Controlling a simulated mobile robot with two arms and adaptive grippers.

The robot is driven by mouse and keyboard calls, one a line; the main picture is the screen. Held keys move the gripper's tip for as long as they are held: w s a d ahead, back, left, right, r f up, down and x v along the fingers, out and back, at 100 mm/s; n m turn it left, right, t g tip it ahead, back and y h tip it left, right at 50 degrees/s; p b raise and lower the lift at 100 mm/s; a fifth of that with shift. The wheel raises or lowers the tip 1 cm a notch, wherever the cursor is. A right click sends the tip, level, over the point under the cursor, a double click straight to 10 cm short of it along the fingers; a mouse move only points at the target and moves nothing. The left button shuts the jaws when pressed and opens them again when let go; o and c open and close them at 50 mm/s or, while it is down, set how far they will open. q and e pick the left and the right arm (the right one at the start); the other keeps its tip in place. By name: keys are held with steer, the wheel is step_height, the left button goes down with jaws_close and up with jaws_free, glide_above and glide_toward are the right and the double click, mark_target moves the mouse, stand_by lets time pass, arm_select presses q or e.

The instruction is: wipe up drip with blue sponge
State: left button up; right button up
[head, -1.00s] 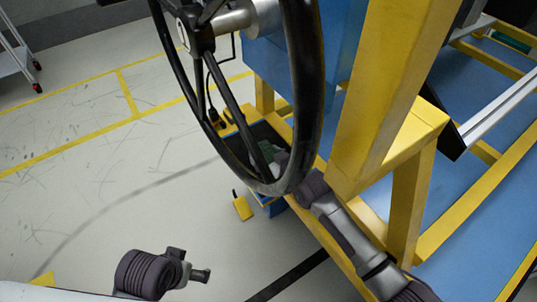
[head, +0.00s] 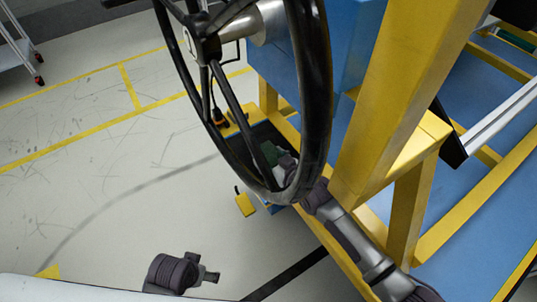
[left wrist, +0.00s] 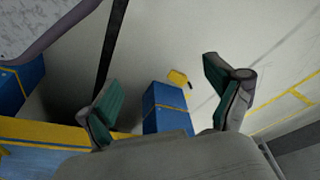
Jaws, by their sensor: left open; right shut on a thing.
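My right gripper (head: 272,156), with green finger pads, reaches over the dark tray-like surface (head: 263,134) behind the lower rim of the steering wheel. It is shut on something. The wheel rim partly covers it, and I cannot make out what it holds. I cannot pick out the blue sponge or the drip in either view. My left gripper (head: 212,277) is low at the left, over the floor and apart from the frame. In the left wrist view its green-padded fingers (left wrist: 165,98) are spread and empty.
The black steering wheel (head: 318,110) and yellow frame post (head: 390,95) stand close around my right arm. A yellow object (head: 245,204) is near a blue box, which shows in the left wrist view (left wrist: 165,108). Floor at the left is clear; a cart (head: 20,50) stands far left.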

steer(key=shift+s+d+f, duration=0.1)
steer(key=shift+s+d, duration=0.1)
steer(key=shift+d, duration=0.1)
steer(key=shift+s+d+f+p, duration=0.1)
steer(key=shift+s+d+p, duration=0.2)
steer(key=shift+s+p, duration=0.15)
steer(key=shift+s+d+p, duration=0.4)
steer(key=shift+s+p, duration=0.05)
steer(key=shift+s, duration=0.05)
arm_select(q)
step_height(320, 180, down, 9)
steer(key=s, duration=0.2)
steer(key=shift+s+g+p, duration=0.3)
steer(key=shift+s+p, duration=0.05)
steer(key=shift+p, duration=0.05)
arm_select(e)
steer(key=shift+s+d+f, duration=0.15)
steer(key=shift+s+d, duration=0.25)
steer(key=shift+s, duration=0.15)
arm_select(q)
steer(key=shift+s+a, duration=0.1)
